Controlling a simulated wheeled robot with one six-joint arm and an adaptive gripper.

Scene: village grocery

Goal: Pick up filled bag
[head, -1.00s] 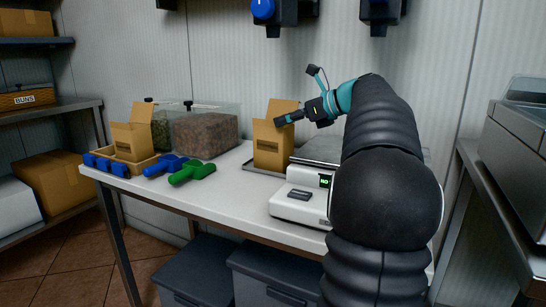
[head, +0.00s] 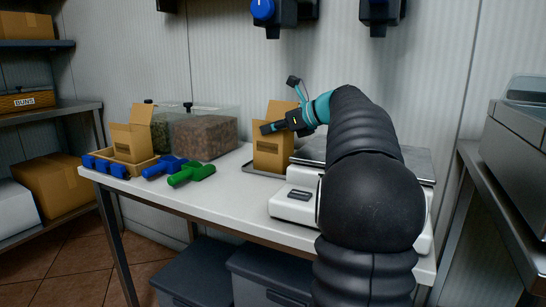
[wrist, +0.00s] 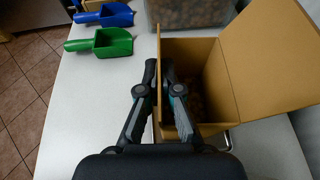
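The filled bag (head: 270,155), a tan carton-like bag with a raised back flap, stands upright on a metal tray on the counter. In the wrist view the bag (wrist: 255,65) is open at the top, with brown contents low inside, partly hidden by a finger. My gripper (head: 266,128) is at the bag's upper front in the head view. In the wrist view my gripper (wrist: 159,68) has its fingertips close together at the bag's left wall, one on either side of its edge. Whether they press on the wall is unclear.
A scale (head: 297,205) stands right of the bag. A clear bin of brown goods (head: 205,137) stands behind. Clear counter (head: 225,195) lies in front.

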